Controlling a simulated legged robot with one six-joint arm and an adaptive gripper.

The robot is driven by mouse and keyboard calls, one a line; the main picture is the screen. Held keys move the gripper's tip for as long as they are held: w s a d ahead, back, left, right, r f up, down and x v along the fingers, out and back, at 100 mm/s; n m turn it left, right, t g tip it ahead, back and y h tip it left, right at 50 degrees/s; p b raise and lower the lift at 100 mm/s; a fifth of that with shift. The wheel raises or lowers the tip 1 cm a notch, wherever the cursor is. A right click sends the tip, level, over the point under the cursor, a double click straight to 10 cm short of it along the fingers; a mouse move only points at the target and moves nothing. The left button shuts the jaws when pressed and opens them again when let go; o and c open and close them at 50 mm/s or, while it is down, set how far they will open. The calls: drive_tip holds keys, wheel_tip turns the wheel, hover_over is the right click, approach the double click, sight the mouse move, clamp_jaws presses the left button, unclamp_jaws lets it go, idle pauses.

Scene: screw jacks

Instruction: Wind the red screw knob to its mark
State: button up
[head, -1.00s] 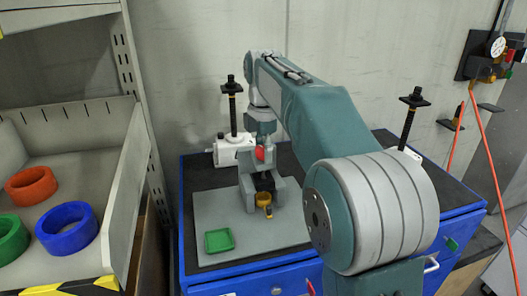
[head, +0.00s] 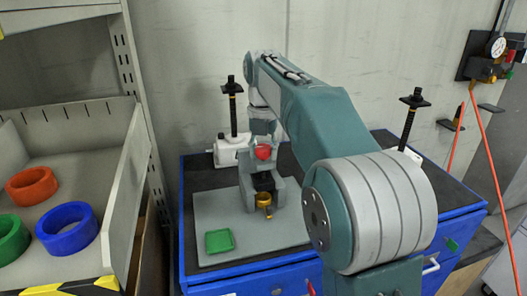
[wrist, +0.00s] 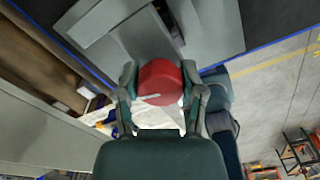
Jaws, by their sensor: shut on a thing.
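The red screw knob (head: 263,152) sits at the top of a grey jack stand (head: 247,191) on a grey plate (head: 215,215). In the wrist view the red knob (wrist: 161,82) lies between the two fingers of my gripper (wrist: 162,88), with a short pale line on its face. My gripper is shut on the knob. In the head view my gripper is mostly hidden behind the knob and my wrist. A brass-coloured piece (head: 263,200) is at the front of the stand. I cannot make out the target mark for certain.
Black threaded posts (head: 232,105) stand behind, and another (head: 409,120) at right. A shelf (head: 110,200) with coloured rings is at left. The blue cabinet (head: 270,275) edge is in front.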

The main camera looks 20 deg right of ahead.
drive_tip(key=shift+f+n, duration=0.2)
drive_tip(key=shift+n, duration=1.5)
drive_tip(key=shift+a, duration=0.1)
drive_tip(key=o, duration=1.1)
drive_tip(key=shift+w, duration=0.1)
drive_tip(key=shift+o, duration=0.2)
drive_tip(key=shift+r, duration=0.1)
wheel_tip(320, 180, up, 12)
drive_tip(key=shift+w, duration=0.1)
